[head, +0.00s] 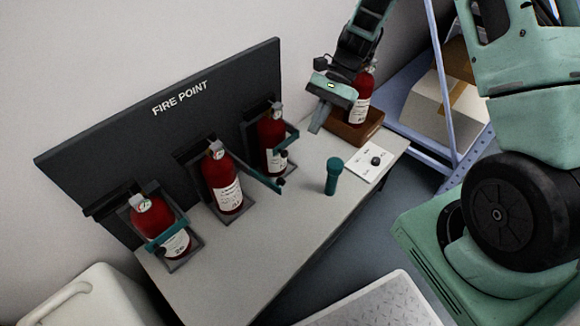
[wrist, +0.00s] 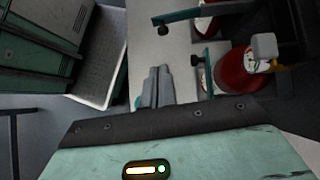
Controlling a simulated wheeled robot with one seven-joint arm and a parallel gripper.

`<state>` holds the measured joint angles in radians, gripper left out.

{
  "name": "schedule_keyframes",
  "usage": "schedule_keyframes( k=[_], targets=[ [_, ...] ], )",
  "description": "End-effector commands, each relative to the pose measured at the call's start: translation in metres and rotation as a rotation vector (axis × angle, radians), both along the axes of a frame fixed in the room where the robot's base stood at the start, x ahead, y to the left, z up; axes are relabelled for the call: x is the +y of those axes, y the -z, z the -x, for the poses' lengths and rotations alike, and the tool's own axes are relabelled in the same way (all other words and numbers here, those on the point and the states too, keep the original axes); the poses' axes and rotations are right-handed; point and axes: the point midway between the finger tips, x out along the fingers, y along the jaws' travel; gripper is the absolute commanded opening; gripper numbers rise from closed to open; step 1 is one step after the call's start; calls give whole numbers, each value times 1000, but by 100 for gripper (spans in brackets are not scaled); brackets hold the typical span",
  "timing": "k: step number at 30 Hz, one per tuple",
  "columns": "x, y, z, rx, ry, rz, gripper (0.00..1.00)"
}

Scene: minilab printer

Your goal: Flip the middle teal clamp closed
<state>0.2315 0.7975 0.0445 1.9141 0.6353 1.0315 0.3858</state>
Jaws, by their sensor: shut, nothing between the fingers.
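The middle red extinguisher (head: 225,185) stands in its bracket on the board. Its teal clamp (head: 262,178) is swung open, sticking out from the bracket's right side over the table with a dark knob at its end. In the wrist view this clamp (wrist: 186,16) juts out at the top. The left clamp (head: 166,236) and the right clamp (head: 286,141) lie across the fronts of their extinguishers. My gripper (head: 316,122) is shut and empty, above the table's right end, apart from every clamp. Its fingers (wrist: 155,88) point over the table in the wrist view.
A teal cylinder (head: 333,176) stands upright on the table (head: 262,240). A white card with a dark knob (head: 374,162) lies near the right edge. Another extinguisher (head: 362,88) stands on a brown base behind my gripper. The front middle of the table is clear.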

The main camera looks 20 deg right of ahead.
Motion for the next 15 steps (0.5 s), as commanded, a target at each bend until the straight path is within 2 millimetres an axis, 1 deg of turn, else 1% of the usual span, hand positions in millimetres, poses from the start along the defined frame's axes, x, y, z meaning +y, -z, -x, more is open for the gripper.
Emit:
schedule_keyframes(
  k=[1, 3, 6, 15],
  targets=[
    [-5, 12, -2, 12, 24, -4, 0],
    [-9, 17, -4, 22, 44, -7, 0],
    [-12, 19, -5, 28, 56, -9, 0],
    [-11, 18, -4, 28, 55, -8, 0]
  ],
)
